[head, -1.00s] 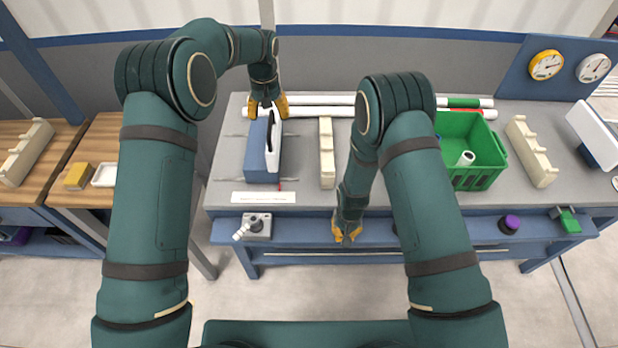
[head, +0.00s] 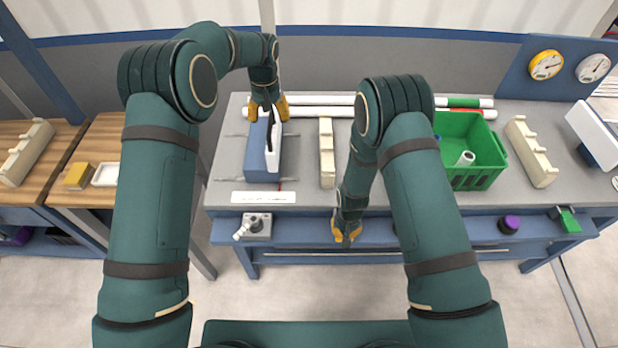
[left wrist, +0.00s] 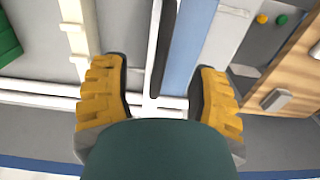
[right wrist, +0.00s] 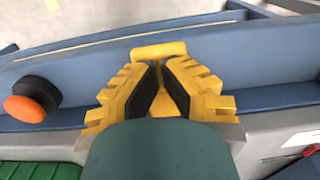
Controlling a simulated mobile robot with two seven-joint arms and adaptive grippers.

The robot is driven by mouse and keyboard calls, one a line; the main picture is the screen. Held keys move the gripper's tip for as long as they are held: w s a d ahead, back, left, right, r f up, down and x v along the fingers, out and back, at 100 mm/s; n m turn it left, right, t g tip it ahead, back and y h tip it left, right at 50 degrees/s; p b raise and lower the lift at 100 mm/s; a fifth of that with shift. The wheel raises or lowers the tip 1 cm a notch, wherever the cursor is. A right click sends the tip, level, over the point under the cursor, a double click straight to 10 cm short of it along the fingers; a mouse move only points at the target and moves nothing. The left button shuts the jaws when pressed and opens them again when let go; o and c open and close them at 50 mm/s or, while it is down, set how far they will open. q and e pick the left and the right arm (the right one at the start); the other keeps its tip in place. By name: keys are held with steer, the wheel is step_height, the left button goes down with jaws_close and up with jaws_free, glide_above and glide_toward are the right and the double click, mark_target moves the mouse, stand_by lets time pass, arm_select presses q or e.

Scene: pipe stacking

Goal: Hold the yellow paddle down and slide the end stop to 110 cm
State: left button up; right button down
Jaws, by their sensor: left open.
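A blue block (head: 258,150) with a white plate on its right face and a black strip on top stands on the grey bench; it seems to be the end stop. My left gripper (head: 268,108) is open at its far end. In the left wrist view the open fingers (left wrist: 160,95) are on either side of the blue block (left wrist: 190,50). My right gripper (head: 347,236) is low at the bench's front edge, its fingertips brought together. In the right wrist view a yellow paddle (right wrist: 158,50) lies just past the tips (right wrist: 163,65); contact is unclear.
A white scale strip (head: 263,197) lies at the bench's front left; its marks are unreadable. A cream notched rack (head: 326,152) stands right of the block. White pipes (head: 315,112) lie behind, and a green crate (head: 470,150) stands right. A purple-topped knob (head: 510,223) is on the front ledge.

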mark_target(270, 122)
arm_select(q)
steer(key=shift+f, duration=1.65)
jaws_close()
